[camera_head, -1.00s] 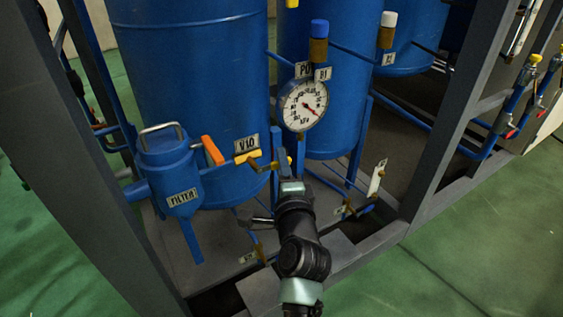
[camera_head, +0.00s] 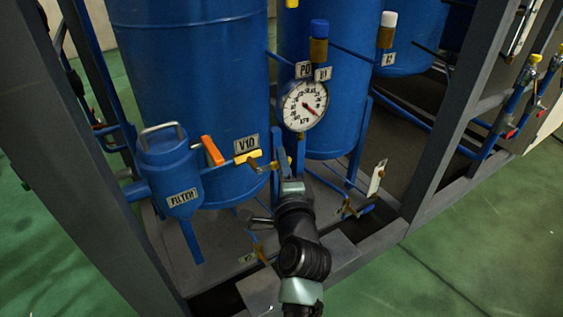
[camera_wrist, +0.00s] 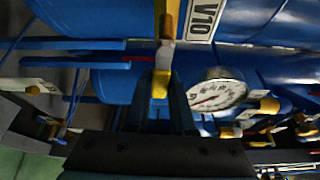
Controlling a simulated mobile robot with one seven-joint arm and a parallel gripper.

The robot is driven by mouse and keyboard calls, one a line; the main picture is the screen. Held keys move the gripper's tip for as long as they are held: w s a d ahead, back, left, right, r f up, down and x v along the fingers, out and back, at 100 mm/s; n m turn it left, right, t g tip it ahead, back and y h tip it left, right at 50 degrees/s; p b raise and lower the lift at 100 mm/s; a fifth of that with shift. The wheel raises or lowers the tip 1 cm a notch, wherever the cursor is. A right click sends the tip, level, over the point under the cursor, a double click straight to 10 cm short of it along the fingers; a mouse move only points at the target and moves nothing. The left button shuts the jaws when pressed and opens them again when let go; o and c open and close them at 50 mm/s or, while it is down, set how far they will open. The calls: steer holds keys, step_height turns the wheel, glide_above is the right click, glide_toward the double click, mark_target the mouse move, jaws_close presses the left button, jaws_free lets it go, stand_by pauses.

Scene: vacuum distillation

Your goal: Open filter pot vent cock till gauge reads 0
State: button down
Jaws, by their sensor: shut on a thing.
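The filter pot (camera_head: 168,165) is a blue vessel with a grey top handle and a FILTER label, at the left in the head view. Right of it, by the V10 label (camera_head: 246,143), is a cock with a yellow part (camera_head: 248,156). In the wrist view the cock's yellow end (camera_wrist: 160,84) lies between my fingers. My gripper (camera_wrist: 161,100) is shut on it; in the head view my gripper (camera_head: 290,168) is seen from behind and its fingertips are hard to make out. The round white gauge (camera_head: 305,105) has a red needle pointing to the lower right; its reading is too small to tell.
An orange handle (camera_head: 212,150) sits between the filter pot and the V10 label. Large blue tanks (camera_head: 190,70) stand behind. A grey frame post (camera_head: 455,100) rises at right. Another tagged valve (camera_head: 350,208) is low, right of my gripper. The green floor at right is clear.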

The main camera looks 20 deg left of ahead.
steer(key=shift+p, duration=0.65)
steer(key=shift+m+p, duration=0.7)
steer(key=shift+p, duration=0.3)
steer(key=p, duration=0.1)
steer(key=m+g+p, duration=0.1)
steer(key=p, duration=0.1)
steer(key=shift+s+a+f, duration=0.1)
steer(key=shift+s+f, duration=0.05)
steer(key=shift+f, duration=0.15)
steer(key=m+p, duration=0.1)
steer(key=p, duration=0.1)
steer(key=f+m+g+p, duration=0.1)
steer(key=p, duration=0.1)
steer(key=shift+s+a+f, duration=0.1)
steer(key=shift+s+a, duration=0.05)
steer(key=shift+s, duration=0.05)
steer(key=shift+s+a+f+m+g+y+p, duration=0.3)
steer(key=shift+s+a+f+m+g+p, duration=0.4)
steer(key=shift+m+p, duration=0.8)
steer(key=shift+s+a+f+m+g+y+p, duration=0.2)
steer(key=shift+s+f+m+g+y+p, duration=0.2)
steer(key=shift+m+g+p, duration=0.85)
steer(key=shift+s+a+f+m+g+y+p, duration=0.2)
steer(key=shift+s+a+f+m+g+p, duration=0.35)
steer(key=shift+m+p, duration=1.2)
steer(key=shift+s+r, duration=0.1)
steer(key=shift+s, duration=0.05)
steer(key=c, duration=0.8)
jaws_free()
